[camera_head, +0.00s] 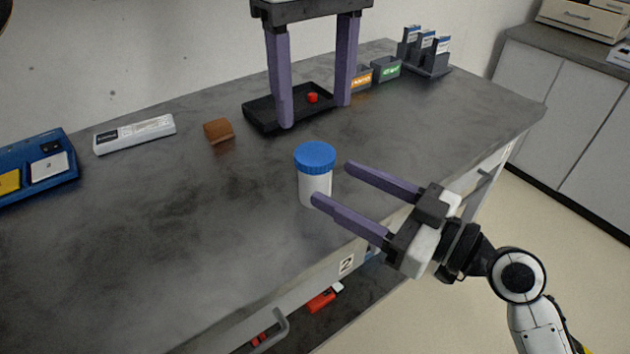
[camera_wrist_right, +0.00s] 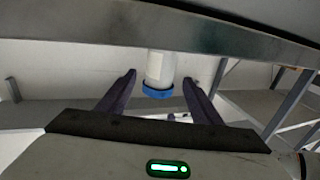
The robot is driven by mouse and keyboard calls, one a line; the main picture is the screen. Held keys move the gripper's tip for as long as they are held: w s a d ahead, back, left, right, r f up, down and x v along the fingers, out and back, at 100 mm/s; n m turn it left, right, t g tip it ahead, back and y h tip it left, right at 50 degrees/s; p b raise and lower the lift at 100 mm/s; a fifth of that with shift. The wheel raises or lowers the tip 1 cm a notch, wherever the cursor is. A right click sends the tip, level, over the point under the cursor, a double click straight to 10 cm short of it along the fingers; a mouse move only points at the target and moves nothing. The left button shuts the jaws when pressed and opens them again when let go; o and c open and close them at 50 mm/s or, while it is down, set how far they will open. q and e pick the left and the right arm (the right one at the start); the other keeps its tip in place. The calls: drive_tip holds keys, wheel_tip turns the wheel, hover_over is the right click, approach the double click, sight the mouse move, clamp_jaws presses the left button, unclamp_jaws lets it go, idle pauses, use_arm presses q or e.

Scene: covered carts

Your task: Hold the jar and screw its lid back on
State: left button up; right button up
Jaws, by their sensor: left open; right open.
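The white jar (camera_head: 314,187) stands upright on the grey cart top, near its front edge. The blue lid (camera_head: 315,157) sits on its mouth; I cannot tell how tightly. In the right wrist view the jar (camera_wrist_right: 160,66) and lid (camera_wrist_right: 158,92) appear upside down, lined up with the gap between the fingertips. My right gripper (camera_head: 331,184) is open, reaching in from the right with its fingertips close to the jar; contact cannot be told. My left gripper (camera_head: 314,114) is open and empty, pointing down over the black tray behind the jar.
The black tray (camera_head: 262,113) holds a small red object (camera_head: 312,97). A brown block (camera_head: 218,130), a white box (camera_head: 135,134) and a blue tray (camera_head: 70,172) lie to the left. Small bins (camera_head: 386,69) and a rack (camera_head: 436,70) stand behind. The front left of the top is clear.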

sight(328, 179)
drive_tip(key=x, duration=0.6)
clamp_jaws()
use_arm(q)
drive_tip(key=n, duration=0.3)
drive_tip(key=shift+n, duration=0.3)
drive_tip(key=n, duration=0.3)
drive_tip(key=shift+n, duration=0.4)
drive_tip(key=n, duration=1.2)
drive_tip(key=shift+n, duration=0.4)
drive_tip(key=n, duration=0.6)
drive_tip(key=shift+n, duration=0.4)
